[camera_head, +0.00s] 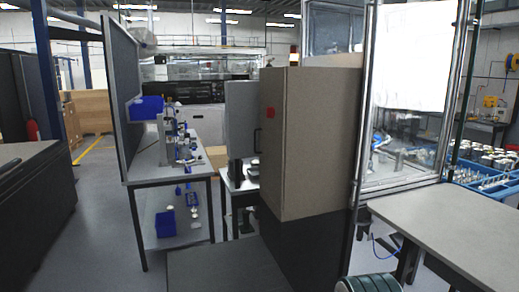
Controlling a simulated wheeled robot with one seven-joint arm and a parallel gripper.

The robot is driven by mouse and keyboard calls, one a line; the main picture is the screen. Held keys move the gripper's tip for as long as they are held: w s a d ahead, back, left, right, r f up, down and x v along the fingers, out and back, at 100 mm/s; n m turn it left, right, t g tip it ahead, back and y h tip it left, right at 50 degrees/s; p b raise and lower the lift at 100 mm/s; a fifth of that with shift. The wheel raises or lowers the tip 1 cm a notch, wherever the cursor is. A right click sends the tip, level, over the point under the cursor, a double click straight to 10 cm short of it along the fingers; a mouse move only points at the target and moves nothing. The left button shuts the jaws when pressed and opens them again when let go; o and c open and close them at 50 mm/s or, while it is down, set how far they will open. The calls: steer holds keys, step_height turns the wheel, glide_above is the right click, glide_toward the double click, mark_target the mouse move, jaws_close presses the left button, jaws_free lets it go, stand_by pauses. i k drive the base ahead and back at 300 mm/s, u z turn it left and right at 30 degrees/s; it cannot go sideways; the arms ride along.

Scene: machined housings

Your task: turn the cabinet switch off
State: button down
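A tall beige cabinet (320,145) stands right of the middle on a dark lower part (310,245). A small red switch (271,112) is on its narrow left face, near the top. The switch is too small to tell which way it is set.
Left of the cabinet is a workbench (190,178) with blue bins and equipment. A pale table (460,220) is at the right, near a glazed metal-framed enclosure (410,75). A dark counter (35,205) is at the far left. Open grey floor (100,235) lies between counter and workbench.

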mark_target(270, 111)
steer(key=u, duration=0.6)
steer(key=k, duration=0.8)
steer(key=u, duration=0.75)
steer(key=k, duration=0.35)
steer(key=u, duration=0.6)
steer(key=i, duration=2.05)
steer(key=z, duration=0.2)
steer(key=i, duration=1.95)
steer(key=z, duration=0.35)
steer(key=i, duration=1.75)
steer(key=z, duration=0.9)
steer(key=i, duration=1.3)
steer(key=z, duration=2)
steer(key=i, duration=1.05)
steer(key=z, duration=0.7)
